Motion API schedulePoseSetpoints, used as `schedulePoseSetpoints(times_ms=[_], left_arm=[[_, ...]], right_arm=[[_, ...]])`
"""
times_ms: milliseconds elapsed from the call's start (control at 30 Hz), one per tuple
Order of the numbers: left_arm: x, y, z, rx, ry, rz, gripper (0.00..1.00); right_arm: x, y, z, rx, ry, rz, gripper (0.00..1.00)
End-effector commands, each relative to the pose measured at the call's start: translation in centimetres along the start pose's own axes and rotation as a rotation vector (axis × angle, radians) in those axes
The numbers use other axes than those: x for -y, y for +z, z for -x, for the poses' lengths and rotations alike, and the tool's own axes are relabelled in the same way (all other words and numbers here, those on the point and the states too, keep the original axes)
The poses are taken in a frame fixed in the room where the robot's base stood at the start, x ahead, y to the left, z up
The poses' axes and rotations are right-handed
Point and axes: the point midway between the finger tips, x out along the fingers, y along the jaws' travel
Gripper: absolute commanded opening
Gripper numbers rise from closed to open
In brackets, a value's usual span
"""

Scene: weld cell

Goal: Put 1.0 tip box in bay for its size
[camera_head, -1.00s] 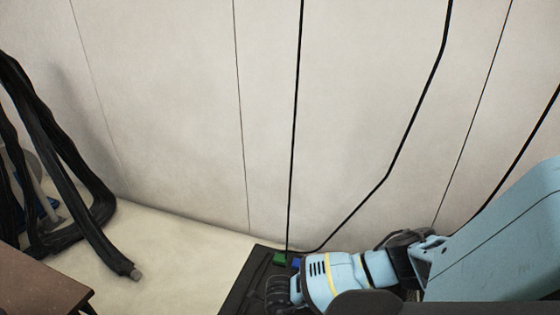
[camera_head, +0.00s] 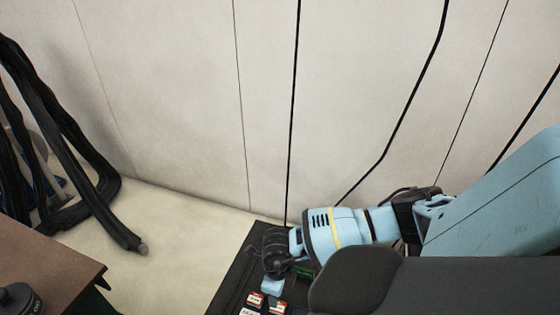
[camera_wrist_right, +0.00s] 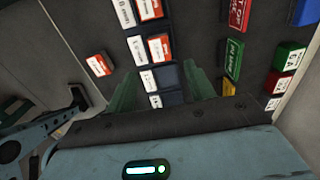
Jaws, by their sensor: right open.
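My right gripper (camera_wrist_right: 163,88) is open, its two green-tinted fingers pointing down over a dark surface in the right wrist view. Nothing is clearly held between them; dark blocks or cells with white labels lie there. Orange-and-white boxes (camera_wrist_right: 160,47) sit just beyond the fingers, and a separate one (camera_wrist_right: 99,64) lies to the left. In the head view, small red-and-white boxes (camera_head: 255,299) show below the right wrist. The label sizes are too small to read, so I cannot tell which is the 1.0 tip box. My left gripper is out of view.
A brown table (camera_head: 50,270) and black hoses (camera_head: 85,180) are at left. A pale wall (camera_head: 180,100) stands behind.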

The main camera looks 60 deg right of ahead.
Motion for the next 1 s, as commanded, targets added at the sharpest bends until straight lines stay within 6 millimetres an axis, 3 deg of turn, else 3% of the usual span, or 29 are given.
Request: schedulePoseSetpoints(times_ms=[100,233,733,867,967,1000], left_arm=[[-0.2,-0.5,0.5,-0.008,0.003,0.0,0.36],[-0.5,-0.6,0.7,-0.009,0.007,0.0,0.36],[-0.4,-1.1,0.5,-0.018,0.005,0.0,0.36],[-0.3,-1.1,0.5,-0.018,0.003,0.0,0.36],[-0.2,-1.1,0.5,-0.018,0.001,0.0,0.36],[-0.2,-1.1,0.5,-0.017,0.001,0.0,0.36]], right_arm=[[0.0,0.0,1.9,0.001,0.001,0.001,0.54],[0.0,0.0,3.0,-0.001,0.001,0.0,0.54],[-0.7,-0.2,3.1,-0.001,0.021,0.0,0.54],[-5.2,-0.8,2.1,0.015,0.17,-0.013,0.54],[-11.9,-1.7,1.6,0.042,0.399,-0.062,0.54],[-15.1,-2.1,1.8,0.057,0.513,-0.097,0.54]])
